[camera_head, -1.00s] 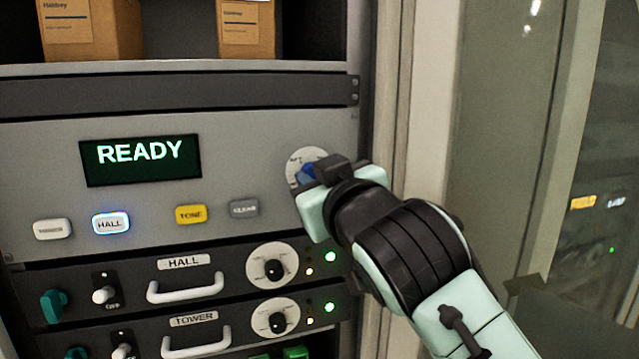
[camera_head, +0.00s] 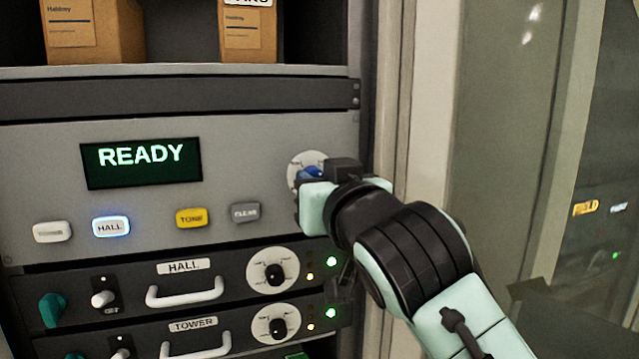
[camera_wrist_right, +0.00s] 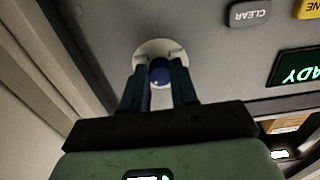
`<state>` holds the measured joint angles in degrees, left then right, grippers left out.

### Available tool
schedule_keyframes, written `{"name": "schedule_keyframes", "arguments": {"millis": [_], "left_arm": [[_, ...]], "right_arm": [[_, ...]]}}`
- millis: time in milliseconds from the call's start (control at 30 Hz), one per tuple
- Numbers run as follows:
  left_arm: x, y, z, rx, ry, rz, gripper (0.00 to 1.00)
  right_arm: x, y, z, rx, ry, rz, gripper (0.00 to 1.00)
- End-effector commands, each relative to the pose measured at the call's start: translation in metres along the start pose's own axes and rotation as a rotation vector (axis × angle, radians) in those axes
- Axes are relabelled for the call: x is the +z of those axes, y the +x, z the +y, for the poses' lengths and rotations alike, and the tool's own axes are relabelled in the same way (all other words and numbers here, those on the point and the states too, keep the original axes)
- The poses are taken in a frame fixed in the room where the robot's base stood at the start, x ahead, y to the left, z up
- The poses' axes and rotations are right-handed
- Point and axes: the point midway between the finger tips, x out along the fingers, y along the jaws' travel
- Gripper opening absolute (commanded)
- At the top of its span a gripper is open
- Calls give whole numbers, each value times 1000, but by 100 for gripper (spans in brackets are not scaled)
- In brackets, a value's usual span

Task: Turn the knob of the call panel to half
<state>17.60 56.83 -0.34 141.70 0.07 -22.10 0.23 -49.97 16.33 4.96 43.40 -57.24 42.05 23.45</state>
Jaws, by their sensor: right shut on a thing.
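The grey call panel (camera_head: 240,150) has a dark display reading READY (camera_head: 140,163). My right gripper (camera_head: 318,180) is at the knob and covers much of the dial. The knob's pointer and most of the dial marks are hidden or too small to read. My left gripper is not in view.
Below the display are a white button, a lit HALL button (camera_head: 111,226), a yellow TONE button (camera_head: 191,218) and a grey CLEAR button (camera_head: 245,212). Below are HALL and TOWER units with handles (camera_head: 186,292) and black knobs (camera_head: 274,272). Boxes (camera_head: 95,30) stand above. A door frame is close at right.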

Motion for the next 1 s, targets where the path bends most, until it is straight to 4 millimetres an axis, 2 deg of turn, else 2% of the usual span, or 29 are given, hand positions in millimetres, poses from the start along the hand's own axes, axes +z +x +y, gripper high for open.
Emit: {"name": "schedule_keyframes", "arguments": {"millis": [67, 100, 167, 433, 567, 667, 833, 1000], "left_arm": [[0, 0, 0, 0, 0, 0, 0], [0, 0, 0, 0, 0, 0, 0], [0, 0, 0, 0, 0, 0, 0], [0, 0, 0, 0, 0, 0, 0], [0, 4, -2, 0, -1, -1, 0], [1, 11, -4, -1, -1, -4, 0], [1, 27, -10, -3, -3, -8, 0], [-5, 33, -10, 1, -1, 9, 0]], "right_arm": [[-2, -1, 0, 0, 0, 5, 0], [-2, -1, 0, 0, 0, 5, 35], [-2, -1, 0, 0, 0, 4, 54], [-1, 0, 0, 0, -1, 2, 54], [0, -8, 0, -1, -1, 3, 54], [1, -22, 0, -3, 0, 4, 54], [2, -60, 0, -4, 2, 5, 54], [1, -97, 0, -4, 1, 4, 54]]}}
